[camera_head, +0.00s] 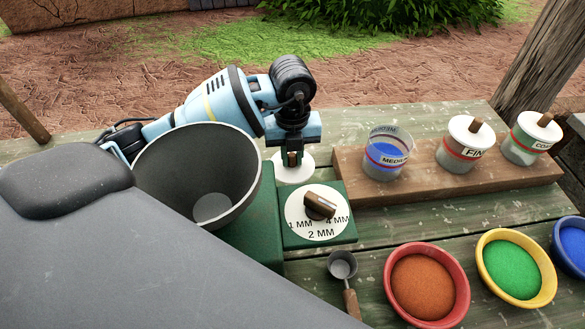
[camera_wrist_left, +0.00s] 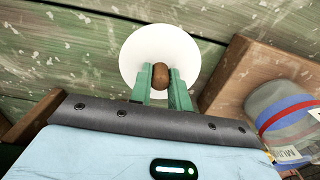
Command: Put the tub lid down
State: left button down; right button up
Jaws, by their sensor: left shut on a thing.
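The white round tub lid (camera_head: 297,170) is low at the table top, left of the wooden rack; I cannot tell whether it touches the boards. My left gripper (camera_head: 292,158) is shut on its brown wooden knob (camera_wrist_left: 160,76), with the white disc (camera_wrist_left: 138,52) beyond the green fingers in the left wrist view. The open tub marked MEDIUM (camera_head: 386,158), with blue contents, stands lidless on the rack and also shows in the left wrist view (camera_wrist_left: 285,115). My right gripper is not in view.
The wooden rack (camera_head: 400,192) also holds the lidded FINE (camera_head: 464,150) and COARSE (camera_head: 528,142) tubs. A grinder with a dark hopper (camera_head: 190,180) and dial (camera_head: 318,212) stands in front. A scoop (camera_head: 343,268) and bowls of red (camera_head: 426,285), green (camera_head: 514,268) and blue (camera_head: 575,240) powder are nearer.

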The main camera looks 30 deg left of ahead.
aim_at(292, 169)
pick_arm(q)
jog(key=shift+f, duration=2.45)
jog(key=shift+f, duration=0.1)
jog(key=c, duration=1.3)
grip_release()
notch_tip(292, 169, up, 12)
jog(key=shift+r+p, duration=0.1)
jog(key=shift+p, duration=0.2)
